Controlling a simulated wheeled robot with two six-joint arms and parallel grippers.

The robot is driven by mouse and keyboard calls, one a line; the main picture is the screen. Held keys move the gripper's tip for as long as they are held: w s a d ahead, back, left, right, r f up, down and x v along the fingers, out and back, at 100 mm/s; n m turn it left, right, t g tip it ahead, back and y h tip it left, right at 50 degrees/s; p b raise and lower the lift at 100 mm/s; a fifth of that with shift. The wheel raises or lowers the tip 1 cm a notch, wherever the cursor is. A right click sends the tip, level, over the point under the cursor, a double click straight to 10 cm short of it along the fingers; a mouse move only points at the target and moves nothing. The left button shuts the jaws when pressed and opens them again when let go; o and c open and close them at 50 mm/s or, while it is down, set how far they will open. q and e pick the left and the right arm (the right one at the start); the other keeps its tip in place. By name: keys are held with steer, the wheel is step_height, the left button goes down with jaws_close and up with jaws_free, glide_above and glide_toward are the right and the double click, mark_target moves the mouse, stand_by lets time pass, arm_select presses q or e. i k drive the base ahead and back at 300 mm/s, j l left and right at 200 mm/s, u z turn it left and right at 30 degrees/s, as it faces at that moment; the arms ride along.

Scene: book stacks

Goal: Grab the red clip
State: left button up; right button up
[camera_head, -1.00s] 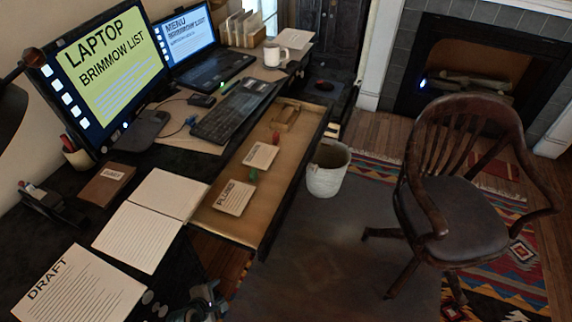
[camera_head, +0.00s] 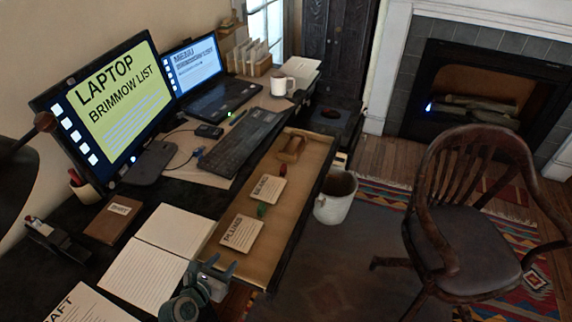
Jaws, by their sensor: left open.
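The red clip (camera_head: 283,170) is a small red thing in the open desk drawer (camera_head: 240,262), by the top edge of the upper paper card (camera_head: 268,189). A green clip (camera_head: 262,210) stands by the top of the lower card (camera_head: 241,233). My left gripper (camera_head: 218,270) shows at the lower middle, over the near end of the drawer. It is open and empty, well short of the red clip and apart from the cards. My right gripper is not in view.
A wooden block (camera_head: 291,149) lies at the drawer's far end. A keyboard (camera_head: 240,140) sits left of the drawer, and an open notebook (camera_head: 147,265) lies near my gripper. A white bin (camera_head: 333,203) and a wooden chair (camera_head: 465,240) stand to the right.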

mark_target(284, 169)
steer(key=i+l, duration=0.2)
steer(key=i, duration=0.2)
steer(key=i+l, duration=0.2)
steer(key=i, duration=0.15)
steer(key=i+l, duration=0.2)
steer(key=i, duration=0.2)
